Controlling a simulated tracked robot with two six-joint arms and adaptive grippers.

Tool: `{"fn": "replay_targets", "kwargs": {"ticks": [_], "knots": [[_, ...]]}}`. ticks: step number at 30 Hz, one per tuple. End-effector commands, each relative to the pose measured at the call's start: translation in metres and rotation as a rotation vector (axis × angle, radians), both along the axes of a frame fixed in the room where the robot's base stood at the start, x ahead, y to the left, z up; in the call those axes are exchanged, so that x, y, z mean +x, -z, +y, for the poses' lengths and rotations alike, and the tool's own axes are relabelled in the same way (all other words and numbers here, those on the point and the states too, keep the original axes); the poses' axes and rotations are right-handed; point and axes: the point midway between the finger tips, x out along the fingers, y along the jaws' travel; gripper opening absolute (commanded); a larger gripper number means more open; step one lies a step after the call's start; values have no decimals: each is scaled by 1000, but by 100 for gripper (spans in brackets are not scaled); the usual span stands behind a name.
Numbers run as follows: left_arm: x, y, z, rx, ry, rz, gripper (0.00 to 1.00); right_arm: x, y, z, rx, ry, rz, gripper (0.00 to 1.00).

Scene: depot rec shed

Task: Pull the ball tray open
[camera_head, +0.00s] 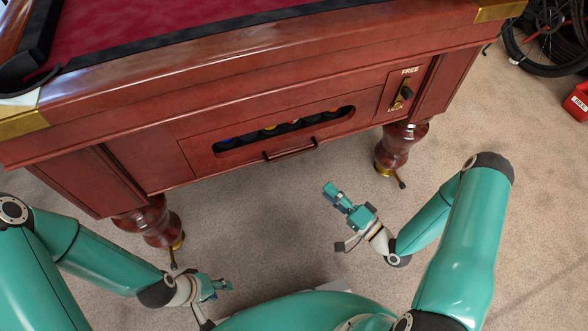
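The ball tray (200,165) is a wooden drawer front in the side of the red-topped pool table. It looks flush with the table side. A dark slot (285,129) in it shows several balls. A dark bar handle (291,150) runs along its lower edge. My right gripper (328,188) is below and to the right of the handle in the picture, apart from it, with nothing seen in it. My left gripper (226,285) is low in the picture, well apart from the tray. The finger gap of each gripper is too small to tell.
The pool table (270,45) stands on turned legs, with the left leg (153,224) and right leg (396,150) nearest. A lever (403,97) marked FREE and LOCK is right of the tray. A bicycle wheel (545,30) and red box (578,103) are far right. Carpet in front is clear.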

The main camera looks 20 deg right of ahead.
Motion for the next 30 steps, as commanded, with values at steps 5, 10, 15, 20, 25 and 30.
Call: {"fn": "replay_targets", "kwargs": {"ticks": [5, 10, 15, 20, 25, 30], "knots": [[0, 19, 0, 0, 0, -1, 40, -8, 5, -10, 96, 10, -64, 37], [0, 19, 0, 0, 0, -1, 40, 3, 0, -5, 106, 6, -72, 37], [0, 22, 0, 0, 0, -1, 40, 29, -5, 8, 102, 4, -75, 37], [0, 26, 0, 0, 0, -1, 40, 60, -11, 23, 100, 3, -76, 37], [0, 30, 0, 0, 0, -1, 40, 93, -18, 38, 101, 6, -76, 37], [0, 34, 0, 0, 0, -1, 40, 120, -23, 49, 101, 9, -74, 37]]}}
